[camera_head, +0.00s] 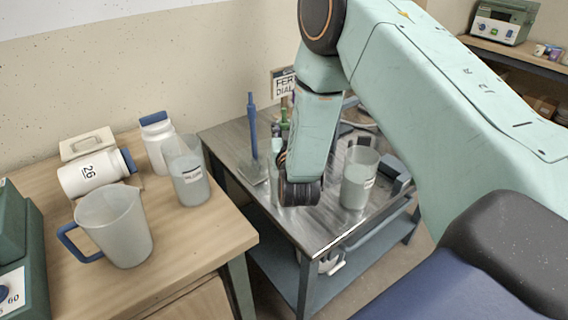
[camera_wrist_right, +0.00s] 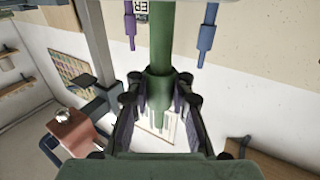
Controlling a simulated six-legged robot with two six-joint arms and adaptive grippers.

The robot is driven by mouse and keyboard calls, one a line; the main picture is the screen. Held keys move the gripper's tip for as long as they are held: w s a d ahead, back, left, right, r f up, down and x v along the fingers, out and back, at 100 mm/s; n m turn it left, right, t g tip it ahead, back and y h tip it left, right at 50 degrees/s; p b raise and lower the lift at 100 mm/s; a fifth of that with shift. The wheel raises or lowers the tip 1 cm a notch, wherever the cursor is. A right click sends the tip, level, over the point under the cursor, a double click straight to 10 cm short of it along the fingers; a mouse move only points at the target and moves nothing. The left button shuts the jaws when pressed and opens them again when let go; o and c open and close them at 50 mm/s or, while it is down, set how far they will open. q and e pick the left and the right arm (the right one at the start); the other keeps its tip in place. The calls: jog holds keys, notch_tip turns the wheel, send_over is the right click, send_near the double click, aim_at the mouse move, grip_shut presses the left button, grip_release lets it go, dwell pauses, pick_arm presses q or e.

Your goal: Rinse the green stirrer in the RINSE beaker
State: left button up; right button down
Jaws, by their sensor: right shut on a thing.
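In the right wrist view, the green stirrer (camera_wrist_right: 161,40) stands between the fingers of my right gripper (camera_wrist_right: 160,108), which is shut on it. In the head view, my right arm comes down over the metal table and its wrist hides the fingers; a small green part shows just left of the arm. A clear labelled beaker (camera_head: 360,178) stands on the metal table, right of my wrist. Another clear labelled beaker (camera_head: 189,176) stands on the wooden bench. Both labels are too small to read, so I cannot tell which is RINSE. My left gripper is out of view.
A blue stirrer (camera_head: 252,125) stands upright on the metal table (camera_head: 228,136). A purple stirrer (camera_wrist_right: 130,22) shows in the wrist view. A jug with a blue handle (camera_head: 114,228) and white bottles (camera_head: 91,175) crowd the wooden bench.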

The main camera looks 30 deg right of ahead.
jog(key=shift+f, duration=0.25)
jog(key=shift+r, duration=0.15)
jog(key=shift+r+p, duration=1.25)
jog(key=shift+r, duration=0.15)
jog(key=shift+f, duration=0.1)
jog(key=shift+f+b, duration=1.15)
jog(key=shift+f, duration=0.15)
jog(key=shift+w+f, duration=0.1)
